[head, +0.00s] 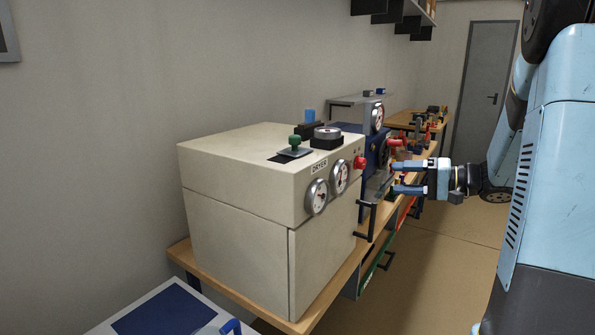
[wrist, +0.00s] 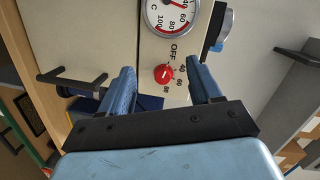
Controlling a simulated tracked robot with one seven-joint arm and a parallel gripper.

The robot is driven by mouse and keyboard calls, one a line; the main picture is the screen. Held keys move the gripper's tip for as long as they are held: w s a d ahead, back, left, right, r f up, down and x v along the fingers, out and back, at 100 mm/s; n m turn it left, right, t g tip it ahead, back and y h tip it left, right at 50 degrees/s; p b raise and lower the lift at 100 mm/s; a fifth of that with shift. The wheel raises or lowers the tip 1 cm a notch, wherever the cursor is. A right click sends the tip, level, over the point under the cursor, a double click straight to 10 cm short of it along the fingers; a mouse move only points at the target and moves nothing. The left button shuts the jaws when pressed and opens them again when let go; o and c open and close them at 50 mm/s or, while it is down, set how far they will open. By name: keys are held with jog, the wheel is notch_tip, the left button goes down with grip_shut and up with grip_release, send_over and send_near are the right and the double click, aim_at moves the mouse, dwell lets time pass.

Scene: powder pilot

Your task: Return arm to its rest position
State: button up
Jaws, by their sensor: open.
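My gripper (head: 398,178) is open, its two light-blue fingers pointing left, near the right front of the dryer, a cream box (head: 240,235) with a DRYER label. It also shows in the wrist view (wrist: 165,85), where a red knob (wrist: 163,74) marked OFF and a temperature scale appears between the fingers. The knob also shows in the head view (head: 360,163), left of the fingertips. Nothing is held. My arm reaches in from the right in the head view.
A wooden table with tools (head: 405,117) is further back. Open floor (head: 440,270) lies to the right, with a grey door (head: 485,95) beyond.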

jog(key=s+a+n+g+h, duration=0.1)
jog(key=s+a+g+h, duration=0.2)
jog(key=s+a, duration=0.35)
jog(key=s+a+n+g+h, duration=0.1)
jog(key=s+a+g+h, duration=0.2)
jog(key=s, duration=0.6)
jog(key=s+d+r+t+h, duration=0.2)
jog(key=s+d+t+h, duration=0.1)
jog(key=s+h, duration=0.5)
jog(key=shift+s+d+t, duration=0.25)
jog(key=shift+s+t, duration=0.25)
jog(key=shift+s, duration=0.5)
